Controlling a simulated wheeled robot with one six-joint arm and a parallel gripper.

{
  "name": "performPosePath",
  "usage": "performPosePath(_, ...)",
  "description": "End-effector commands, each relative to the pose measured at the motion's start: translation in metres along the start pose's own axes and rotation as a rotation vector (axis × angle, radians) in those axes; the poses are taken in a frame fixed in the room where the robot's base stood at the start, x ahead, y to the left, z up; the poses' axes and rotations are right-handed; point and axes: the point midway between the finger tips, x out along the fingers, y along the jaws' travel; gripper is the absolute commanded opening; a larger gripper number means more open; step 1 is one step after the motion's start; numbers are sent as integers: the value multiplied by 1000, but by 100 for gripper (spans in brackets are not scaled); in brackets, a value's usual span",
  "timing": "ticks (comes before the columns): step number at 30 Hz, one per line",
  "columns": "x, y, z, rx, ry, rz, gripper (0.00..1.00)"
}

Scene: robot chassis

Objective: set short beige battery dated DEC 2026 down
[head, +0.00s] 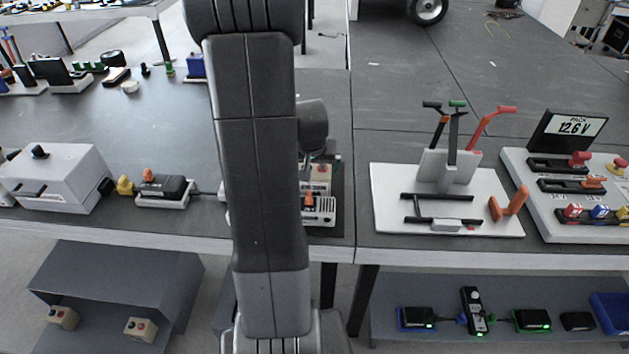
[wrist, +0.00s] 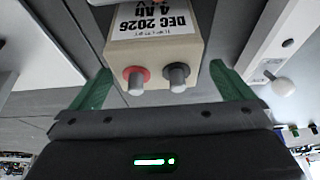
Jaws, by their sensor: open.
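The short beige battery (wrist: 155,52) fills the upper middle of the wrist view. Its white label reads DEC 2026 and 4 Ah, and it has a red-collared and a dark terminal. My gripper (wrist: 163,88) is open, with one green finger on each side of the battery and visible gaps between. A beige block with a red top (head: 321,174) beside my arm in the head view looks like this battery, on the bench. My arm hides most of that spot, and the fingers do not show there. What lies under the battery is hard to make out.
A white-and-black device with an orange part (head: 318,208) sits just in front of the block. A white board with upright tools (head: 390,190) and a PACK 12.6 V panel (head: 535,210) stand right. Two beige batteries (head: 141,328) sit on the lower left shelf.

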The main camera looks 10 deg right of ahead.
Motion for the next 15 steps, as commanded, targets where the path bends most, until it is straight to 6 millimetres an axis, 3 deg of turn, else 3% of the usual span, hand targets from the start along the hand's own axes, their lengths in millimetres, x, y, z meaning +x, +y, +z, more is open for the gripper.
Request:
performPosePath(7, 32, 4, 6, -1, -4, 1, 100)
performPosePath(15, 42, 4, 5, 0, 0, 1, 100)
